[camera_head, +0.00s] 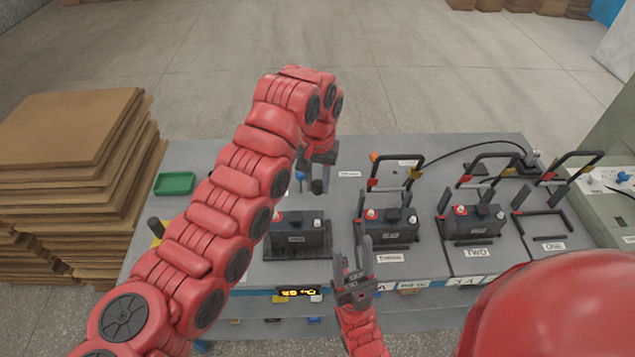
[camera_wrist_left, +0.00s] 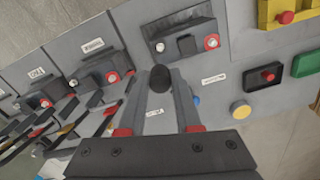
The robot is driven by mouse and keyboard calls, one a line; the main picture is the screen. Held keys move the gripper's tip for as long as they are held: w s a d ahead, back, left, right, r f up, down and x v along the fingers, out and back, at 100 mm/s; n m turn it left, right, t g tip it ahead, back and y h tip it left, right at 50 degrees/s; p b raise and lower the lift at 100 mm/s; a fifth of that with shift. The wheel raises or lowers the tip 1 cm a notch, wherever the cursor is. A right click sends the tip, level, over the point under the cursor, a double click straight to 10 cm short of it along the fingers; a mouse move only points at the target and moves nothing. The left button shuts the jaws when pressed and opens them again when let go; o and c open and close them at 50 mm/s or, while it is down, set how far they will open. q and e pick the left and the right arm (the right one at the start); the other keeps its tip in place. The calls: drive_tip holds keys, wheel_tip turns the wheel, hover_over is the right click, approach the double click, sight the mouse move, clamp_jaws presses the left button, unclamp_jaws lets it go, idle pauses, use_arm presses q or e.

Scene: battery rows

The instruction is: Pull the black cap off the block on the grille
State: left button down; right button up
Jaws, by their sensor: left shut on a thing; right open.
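My left gripper (camera_head: 318,180) is shut on a small round black cap (camera_head: 317,187), held above the table behind the leftmost black battery block. In the left wrist view the cap (camera_wrist_left: 161,79) sits between the two fingertips. That block (camera_head: 298,238) stands on a dark base at the table's front; whether the base is a grille I cannot tell. The block (camera_wrist_left: 186,46) also shows in the left wrist view, apart from the cap, with a red and a pale terminal uncovered. My right gripper (camera_head: 352,249) is open and empty near the table's front edge, right of this block.
Two more battery blocks (camera_head: 389,227) (camera_head: 473,222) stand to the right with upright black handle frames. An empty place labelled ONE (camera_head: 553,246) is at far right. A green tray (camera_head: 174,183) lies at back left. Stacked boards (camera_head: 70,130) stand left of the table.

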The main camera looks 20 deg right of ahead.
use_arm(q)
drive_tip(key=shift+r+p, duration=0.8)
drive_tip(key=shift+r, duration=0.6)
